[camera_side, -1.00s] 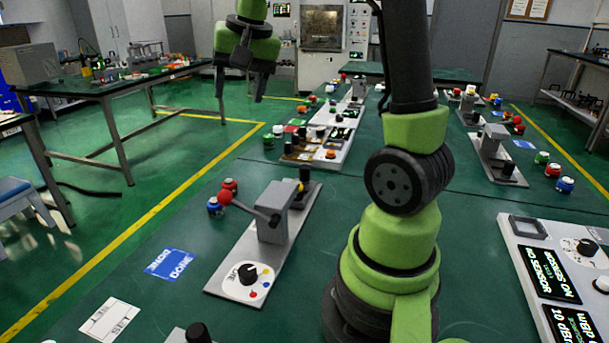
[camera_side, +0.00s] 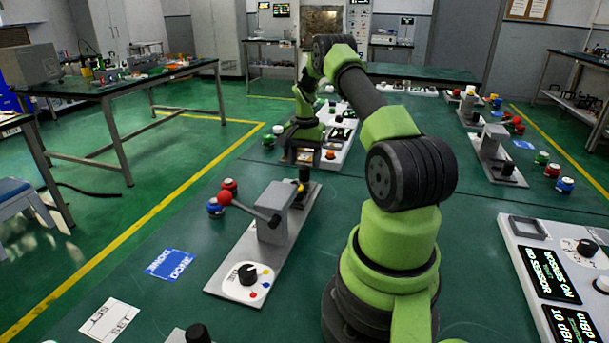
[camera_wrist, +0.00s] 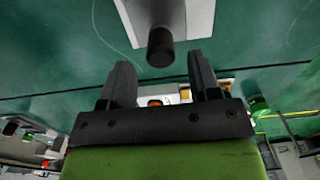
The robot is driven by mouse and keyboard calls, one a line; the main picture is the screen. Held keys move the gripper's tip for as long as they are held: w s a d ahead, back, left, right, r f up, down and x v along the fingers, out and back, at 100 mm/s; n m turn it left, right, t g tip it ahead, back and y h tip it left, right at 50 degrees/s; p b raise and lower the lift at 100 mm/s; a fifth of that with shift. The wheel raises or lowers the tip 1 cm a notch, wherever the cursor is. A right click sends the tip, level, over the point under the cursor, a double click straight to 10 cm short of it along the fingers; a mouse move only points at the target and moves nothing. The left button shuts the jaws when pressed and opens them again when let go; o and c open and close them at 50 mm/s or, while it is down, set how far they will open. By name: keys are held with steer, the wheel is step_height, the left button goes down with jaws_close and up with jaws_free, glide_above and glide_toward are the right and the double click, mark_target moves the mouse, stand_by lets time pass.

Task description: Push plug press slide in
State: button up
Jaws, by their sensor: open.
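The press station has a long grey plate (camera_side: 233,262) with a grey block (camera_side: 275,212), a red-balled lever (camera_side: 224,198) and a black knob on a round white dial (camera_side: 247,273). A black cylinder, apparently the plug (camera_side: 304,174), is at the plate's far end. It shows in the wrist view as a black cylinder (camera_wrist: 160,46) by a grey plate (camera_wrist: 196,18). My gripper (camera_wrist: 160,72) is open and empty, its two dark fingers spread with the cylinder just beyond the gap between their tips. In the side view my gripper's fingers are hard to make out.
Red and blue buttons (camera_side: 216,206) stand left of the lever. A blue card (camera_side: 169,264) and a white card (camera_side: 110,320) lie at the table's left. A white panel with dark displays (camera_side: 560,270) is at right. Another panel (camera_side: 337,150) with buttons lies beyond the station.

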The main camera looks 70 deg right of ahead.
mark_target(304, 166)
step_height(304, 166, down, 5)
steer(key=shift+f, duration=0.1)
stand_by(0.3)
